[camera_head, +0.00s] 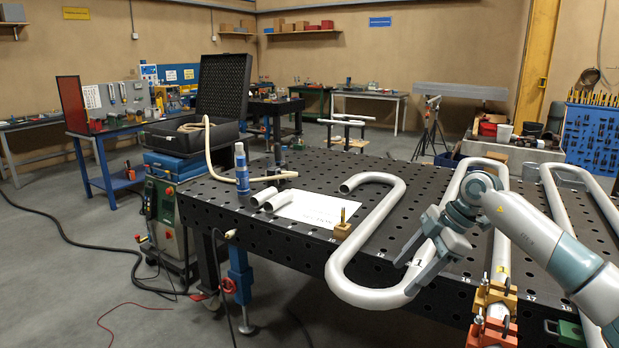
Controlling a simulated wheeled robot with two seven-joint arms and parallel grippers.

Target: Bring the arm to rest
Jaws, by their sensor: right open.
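My right arm comes in from the right, and its gripper (405,275) is open over the near end of the serpentine coil (376,217). Its two grey fingers point left and down, beside or over the tube near the lower bend. I cannot tell whether they touch it. The coil is a pale grey bent pipe lying on the black perforated table (300,237). My right arm hides part of the coil's right side. My left gripper is not in view.
A blue bottle (242,170), short pipe pieces (272,199), a white sheet (313,210) and a small brass block (343,229) are on the table. Orange and yellow clamps (494,310) stand at the front right. An open black case (222,95) stands behind left.

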